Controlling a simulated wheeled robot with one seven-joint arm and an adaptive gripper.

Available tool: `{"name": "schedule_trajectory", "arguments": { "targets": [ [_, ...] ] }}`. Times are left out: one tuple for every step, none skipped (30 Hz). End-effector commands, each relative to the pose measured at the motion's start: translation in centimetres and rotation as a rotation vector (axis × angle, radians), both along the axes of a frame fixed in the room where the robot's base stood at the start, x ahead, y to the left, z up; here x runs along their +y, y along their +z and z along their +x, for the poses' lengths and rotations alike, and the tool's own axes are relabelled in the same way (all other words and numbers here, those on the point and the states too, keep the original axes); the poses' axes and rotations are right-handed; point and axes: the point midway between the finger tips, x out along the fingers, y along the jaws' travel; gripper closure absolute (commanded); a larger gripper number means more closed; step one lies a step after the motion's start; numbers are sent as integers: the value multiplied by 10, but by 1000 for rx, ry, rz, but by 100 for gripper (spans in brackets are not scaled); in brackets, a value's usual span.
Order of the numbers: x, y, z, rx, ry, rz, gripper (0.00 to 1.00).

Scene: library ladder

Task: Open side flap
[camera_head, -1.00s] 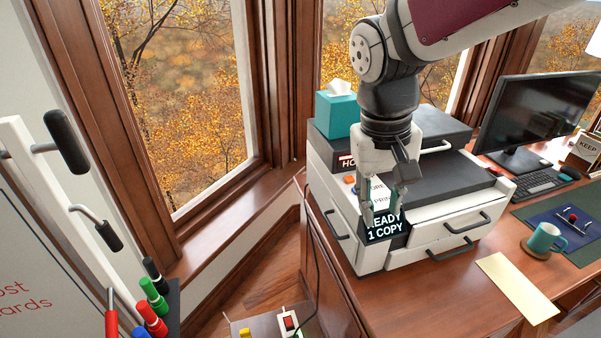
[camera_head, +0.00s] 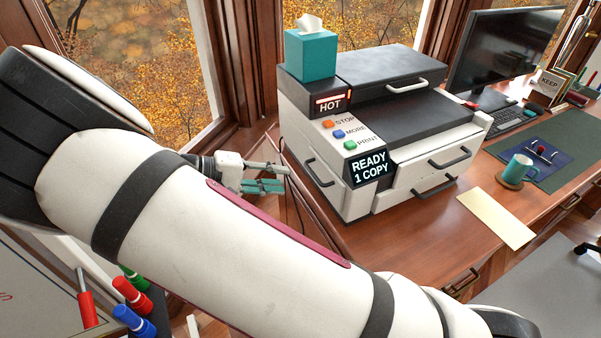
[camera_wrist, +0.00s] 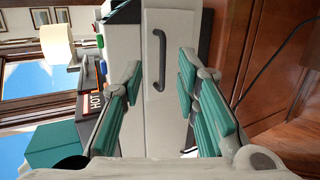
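The printer (camera_head: 390,130) stands on the wooden desk, with a lit "READY 1 COPY" display and a "HOT" sign. Its left side bears the side flap (camera_head: 315,170), a pale panel with a dark bar handle (camera_head: 318,173). In the wrist view the side flap (camera_wrist: 168,95) appears shut, and its handle (camera_wrist: 159,59) shows ahead, between the lines of the two fingers. My gripper (camera_head: 265,178) is to the left of the printer, facing that side. In the wrist view my gripper (camera_wrist: 158,85) is open and empty, its teal-padded fingers spread, apart from the handle.
A teal tissue box (camera_head: 310,52) sits on top of the printer. The monitor (camera_head: 505,55), a teal mug (camera_head: 517,168) and a yellow paper (camera_head: 496,218) are to the right. A dark cable (camera_wrist: 268,60) hangs beside the desk. Markers (camera_head: 132,296) stand at lower left.

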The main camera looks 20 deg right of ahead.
Motion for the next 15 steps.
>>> {"name": "schedule_trajectory", "arguments": {
  "targets": [
    [9, -10, 6, -18, 31, -55, 71],
    [13, -13, 8, -31, 44, -80, 71],
    [18, -16, 11, -45, 62, -110, 71],
    [21, -18, 13, -54, 74, -129, 71],
    [24, -20, 15, -65, 84, -145, 71],
    [27, -22, 16, -74, 95, -163, 71],
    [29, -23, 17, -80, 101, -173, 71],
    [31, -24, 18, -84, 106, -181, 71],
    [32, -24, 18, -89, 110, -188, 71],
    [31, -24, 19, -91, 112, -192, 71],
    [31, -25, 19, -93, 114, -194, 71],
    [28, -25, 19, -93, 114, -195, 71],
    [26, -25, 20, -94, 114, -196, 71],
    [23, -26, 20, -93, 113, -196, 71],
    [18, -26, 21, -93, 112, -196, 71]
  ]
}}
